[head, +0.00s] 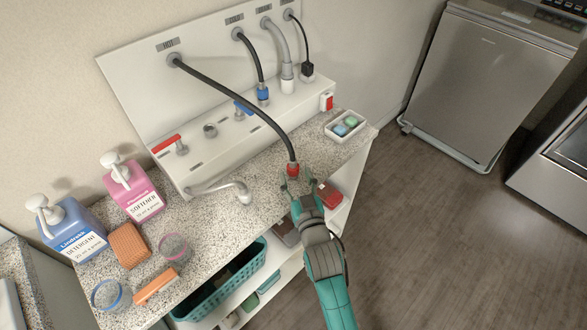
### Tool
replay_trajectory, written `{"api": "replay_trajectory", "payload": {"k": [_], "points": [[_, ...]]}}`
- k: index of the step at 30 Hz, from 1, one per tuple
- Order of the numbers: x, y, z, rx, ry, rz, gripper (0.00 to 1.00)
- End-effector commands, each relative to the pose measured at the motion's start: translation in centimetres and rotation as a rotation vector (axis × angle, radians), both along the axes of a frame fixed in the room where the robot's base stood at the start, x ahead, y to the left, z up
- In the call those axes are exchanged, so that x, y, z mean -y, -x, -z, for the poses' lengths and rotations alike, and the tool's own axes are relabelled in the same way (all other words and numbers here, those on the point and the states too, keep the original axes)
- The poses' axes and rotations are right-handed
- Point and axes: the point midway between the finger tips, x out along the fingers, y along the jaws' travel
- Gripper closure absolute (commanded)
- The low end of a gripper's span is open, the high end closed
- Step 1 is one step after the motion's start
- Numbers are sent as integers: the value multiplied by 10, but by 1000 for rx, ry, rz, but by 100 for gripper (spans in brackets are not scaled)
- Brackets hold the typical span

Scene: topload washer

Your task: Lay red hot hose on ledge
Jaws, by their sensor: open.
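The hot hose (240,100) is black and runs from the outlet marked HOT, arching over the white ledge (226,152) toward the front. Its red end (292,169) shows over the front part of the speckled counter, off the ledge. My gripper (297,180) is open right at this red end. Its fingers appear to be on either side of the end's lower part. I cannot tell whether they touch it. The tip of the end is partly hidden by the gripper.
On the ledge are a red-handled valve (167,145), a blue-handled valve (243,108), a blue-ended hose (263,95), a grey hose (287,84) and a black plug (307,70). A tray (331,135) stands right on the counter (200,233). A spout (242,190) projects left of my gripper.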

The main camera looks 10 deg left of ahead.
Motion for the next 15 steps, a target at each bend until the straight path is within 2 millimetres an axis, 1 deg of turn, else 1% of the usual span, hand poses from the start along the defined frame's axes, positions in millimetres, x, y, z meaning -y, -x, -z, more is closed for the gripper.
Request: {"api": "replay_trajectory", "payload": {"k": [1,6,12,15], "points": [[4,10,1,-2,1,0,42],[16,39,1,-1,2,0,42],[26,63,1,-1,2,0,42],[28,70,0,-1,1,0,42]]}}
